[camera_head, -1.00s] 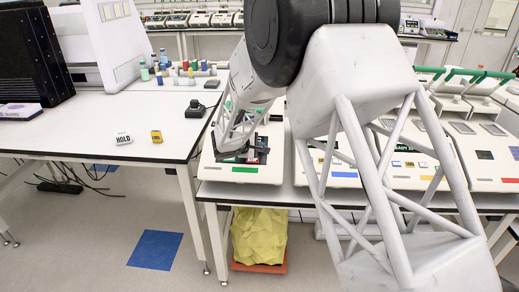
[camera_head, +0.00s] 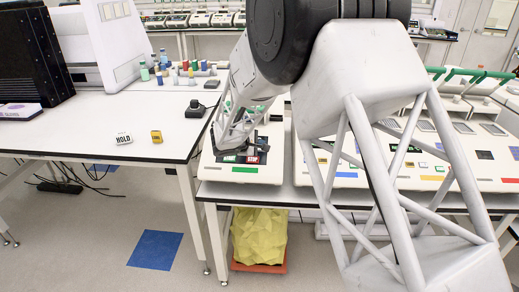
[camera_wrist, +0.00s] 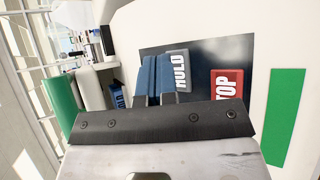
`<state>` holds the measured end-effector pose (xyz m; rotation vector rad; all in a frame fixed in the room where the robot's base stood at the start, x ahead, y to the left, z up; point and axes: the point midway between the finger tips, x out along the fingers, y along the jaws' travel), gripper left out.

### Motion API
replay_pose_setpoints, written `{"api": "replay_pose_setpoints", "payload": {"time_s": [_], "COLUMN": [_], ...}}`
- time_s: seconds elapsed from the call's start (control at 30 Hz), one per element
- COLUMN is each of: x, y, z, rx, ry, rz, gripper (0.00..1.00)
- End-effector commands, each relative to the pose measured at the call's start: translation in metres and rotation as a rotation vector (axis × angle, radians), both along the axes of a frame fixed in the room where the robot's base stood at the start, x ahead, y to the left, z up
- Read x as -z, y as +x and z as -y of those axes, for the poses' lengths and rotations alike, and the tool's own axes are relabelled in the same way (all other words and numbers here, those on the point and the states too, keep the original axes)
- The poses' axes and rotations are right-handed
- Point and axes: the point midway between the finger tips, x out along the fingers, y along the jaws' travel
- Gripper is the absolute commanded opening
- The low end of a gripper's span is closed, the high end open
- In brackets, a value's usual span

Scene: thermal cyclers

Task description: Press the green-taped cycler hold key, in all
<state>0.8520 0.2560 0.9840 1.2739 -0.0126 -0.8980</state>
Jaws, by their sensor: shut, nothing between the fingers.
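The green-taped cycler (camera_head: 208,172) stands on the right bench, with a green tape strip (camera_head: 245,170) on its front. The tape (camera_wrist: 286,118) also shows in the wrist view. There its dark panel carries a grey HOLD key (camera_wrist: 181,70) and a red STOP key (camera_wrist: 227,84). My gripper (camera_wrist: 157,62) is shut and empty, its blue fingers close beside the HOLD key and partly covering it. I cannot tell whether they touch it. In the head view my gripper (camera_head: 233,147) is over the panel's far part, and the red key (camera_head: 252,160) is visible in front.
More cyclers stand to the right, partly behind my arm. A loose HOLD label block (camera_head: 124,138) and a yellow block (camera_head: 156,136) lie on the left bench. A black device (camera_head: 195,109) and several coloured vials stand behind them. A yellow bag (camera_head: 258,235) is under the bench.

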Motion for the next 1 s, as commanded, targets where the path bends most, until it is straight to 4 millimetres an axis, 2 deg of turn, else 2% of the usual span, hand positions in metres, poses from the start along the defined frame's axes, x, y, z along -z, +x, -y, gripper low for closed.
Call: {"api": "replay_pose_setpoints", "payload": {"time_s": [0.27,1.0], "x": [-0.004,-0.045], "y": [-0.002,-0.021], "z": [0.0,0.0], "rx": [0.0,0.0], "ry": [0.0,-0.001], "rz": [0.001,-0.001], "gripper": [0.0,0.0]}}
